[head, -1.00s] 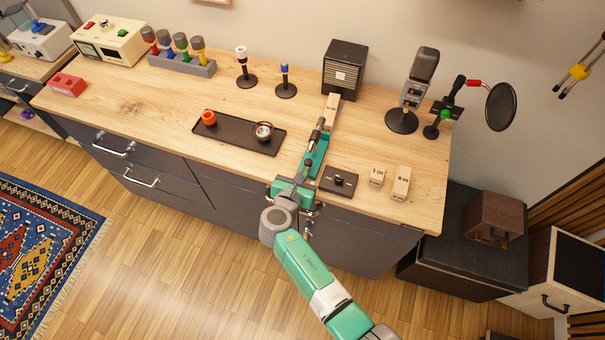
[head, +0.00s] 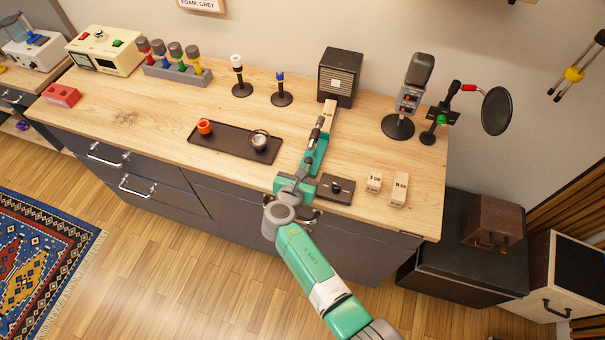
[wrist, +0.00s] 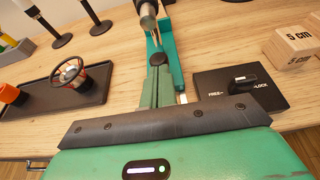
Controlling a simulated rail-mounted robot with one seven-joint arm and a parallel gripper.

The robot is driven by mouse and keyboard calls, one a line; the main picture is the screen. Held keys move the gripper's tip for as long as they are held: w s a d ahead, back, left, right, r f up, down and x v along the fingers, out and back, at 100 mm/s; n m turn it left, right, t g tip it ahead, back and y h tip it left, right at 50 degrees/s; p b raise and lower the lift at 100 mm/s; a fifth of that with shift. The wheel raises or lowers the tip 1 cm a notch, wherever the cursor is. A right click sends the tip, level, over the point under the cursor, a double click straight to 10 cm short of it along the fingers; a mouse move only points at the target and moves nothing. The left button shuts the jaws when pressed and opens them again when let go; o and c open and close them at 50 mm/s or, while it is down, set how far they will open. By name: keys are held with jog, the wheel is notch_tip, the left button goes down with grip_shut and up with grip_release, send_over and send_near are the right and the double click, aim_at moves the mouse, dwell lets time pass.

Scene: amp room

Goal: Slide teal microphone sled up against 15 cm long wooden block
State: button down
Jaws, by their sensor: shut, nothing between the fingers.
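The teal microphone sled (head: 316,158) lies lengthwise on the desk and carries a dark microphone (head: 318,131). In the wrist view the sled (wrist: 175,62) runs away from me. A long pale wooden block (head: 329,113) stands beyond the sled's far end, in front of the dark speaker box. The sled's far end is at or very near the block's near end; I cannot tell if they touch. The block is not visible in the wrist view. My gripper (head: 303,174) is shut and empty at the sled's near end; its fingers (wrist: 158,72) point along the sled.
A black tray (head: 225,141) with an orange ring and a round metal item is to the left. A black switch panel (head: 336,188) is close on the right, with two shorter wooden blocks (head: 374,182) (head: 399,188) beyond. The speaker box (head: 341,75) backs the long block.

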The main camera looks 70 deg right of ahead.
jog(key=shift+d, duration=0.7)
jog(key=shift+f+b, duration=0.2)
jog(key=shift+b, duration=0.15)
jog(key=shift+s+f, duration=0.2)
jog(key=shift+f, duration=0.15)
jog(key=shift+a+r+p, duration=0.1)
jog(key=shift+r+p, duration=0.2)
jog(key=p+v, duration=0.4)
jog(key=v, duration=0.1)
jog(key=shift+w+a+r+p, duration=0.1)
jog(key=shift+w+r+p, duration=0.05)
jog(key=shift+r+p, duration=0.25)
jog(key=shift+a, duration=0.4)
